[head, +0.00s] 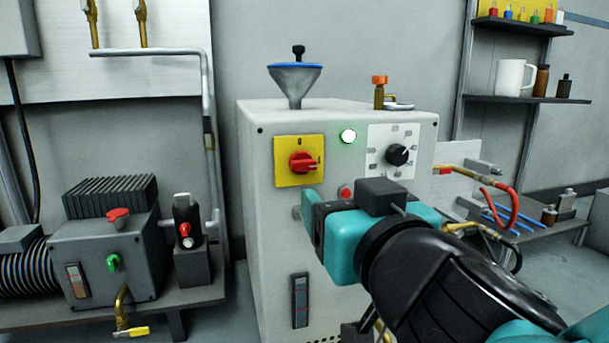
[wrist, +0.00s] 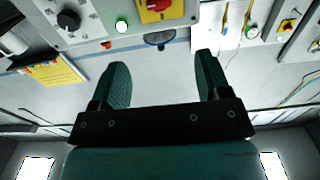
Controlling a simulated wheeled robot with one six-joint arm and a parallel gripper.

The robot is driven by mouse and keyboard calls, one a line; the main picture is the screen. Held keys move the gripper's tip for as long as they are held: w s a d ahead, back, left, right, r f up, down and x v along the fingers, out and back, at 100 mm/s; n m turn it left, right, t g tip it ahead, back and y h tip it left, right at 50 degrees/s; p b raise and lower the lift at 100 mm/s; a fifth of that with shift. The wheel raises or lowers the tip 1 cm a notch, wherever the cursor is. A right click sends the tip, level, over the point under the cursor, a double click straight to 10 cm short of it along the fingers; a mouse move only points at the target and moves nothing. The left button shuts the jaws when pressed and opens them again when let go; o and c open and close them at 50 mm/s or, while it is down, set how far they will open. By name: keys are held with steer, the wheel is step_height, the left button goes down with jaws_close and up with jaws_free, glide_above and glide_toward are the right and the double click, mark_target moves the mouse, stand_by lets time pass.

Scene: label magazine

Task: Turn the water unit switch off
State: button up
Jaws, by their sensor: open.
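The water unit (head: 262,220) is a pale box. Its switch (head: 303,161) is a red rotary knob on a yellow plate, at the upper left of its front. The knob's handle lies sideways, pointing right, and a mark shows at the plate's top. A round lamp (head: 348,136) right of it glows green. My gripper (head: 310,214) is in front of the unit, below the switch and apart from it; its fingers are mostly hidden in the head view. The wrist view shows the two fingers (wrist: 160,62) open and empty, with the switch (wrist: 157,5) cut off at the top edge.
A black dial (head: 398,155) and a red button (head: 345,193) are near my arm. A funnel (head: 295,82) and a brass valve (head: 379,94) stand on the unit. A grey pump-like machine (head: 105,255) stands left. The space before the switch is clear.

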mark_target(305, 164)
steer(key=p+x, duration=0.6)
steer(key=x, duration=1.1)
steer(key=shift+f, duration=0.1)
steer(key=c, duration=0.9)
